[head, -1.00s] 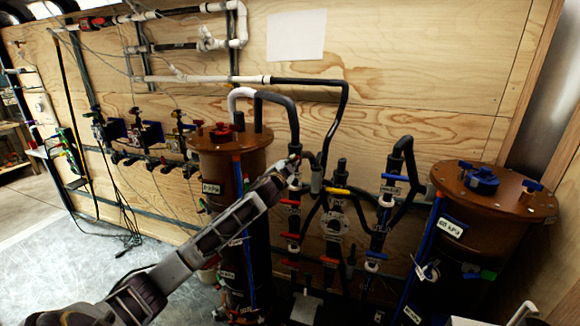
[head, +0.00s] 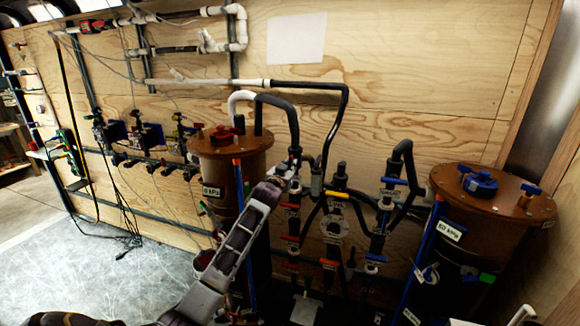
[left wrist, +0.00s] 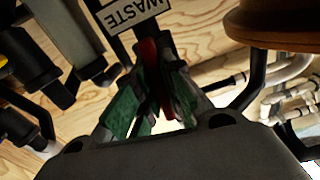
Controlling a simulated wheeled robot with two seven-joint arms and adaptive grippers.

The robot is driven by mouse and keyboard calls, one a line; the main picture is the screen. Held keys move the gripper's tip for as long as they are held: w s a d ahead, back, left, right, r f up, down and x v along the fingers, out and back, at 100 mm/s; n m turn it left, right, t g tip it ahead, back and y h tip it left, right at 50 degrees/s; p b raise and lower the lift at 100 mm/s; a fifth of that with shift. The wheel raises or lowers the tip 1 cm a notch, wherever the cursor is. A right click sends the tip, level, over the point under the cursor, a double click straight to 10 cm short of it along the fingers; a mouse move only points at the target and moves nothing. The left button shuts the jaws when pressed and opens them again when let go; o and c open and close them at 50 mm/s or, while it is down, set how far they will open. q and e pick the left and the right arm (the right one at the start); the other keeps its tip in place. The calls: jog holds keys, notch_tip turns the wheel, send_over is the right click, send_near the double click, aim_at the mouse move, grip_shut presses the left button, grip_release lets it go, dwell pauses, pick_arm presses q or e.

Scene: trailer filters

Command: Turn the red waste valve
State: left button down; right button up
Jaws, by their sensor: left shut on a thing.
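In the left wrist view a red valve handle (left wrist: 149,52) stands between the green-padded fingers of my left gripper (left wrist: 152,95). The fingers are shut on it. A label reading WASTE (left wrist: 131,13) is just beyond the handle. In the head view my left arm reaches up from the bottom to the pipework right of the left brown tank, with the left gripper (head: 284,169) at its end. The arm and wrist largely hide the fingers and the held handle there. My right gripper is not in view.
Left brown tank (head: 230,142) stands close beside my left arm. Right brown tank (head: 492,194) has a blue cap. Black pipes and several red, blue and yellow handles (head: 338,194) crowd the space between. A plywood wall (head: 400,60) is behind. The floor (head: 75,265) at left is clear.

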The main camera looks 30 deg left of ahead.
pick_arm(q)
jog(key=shift+f+n, duration=0.1)
jog(key=shift+n, duration=0.6)
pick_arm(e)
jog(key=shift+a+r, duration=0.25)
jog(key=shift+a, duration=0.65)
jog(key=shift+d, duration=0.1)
pick_arm(q)
jog(key=c, duration=1.5)
grip_release()
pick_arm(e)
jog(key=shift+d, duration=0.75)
pick_arm(q)
jog(key=shift+v, duration=6.05)
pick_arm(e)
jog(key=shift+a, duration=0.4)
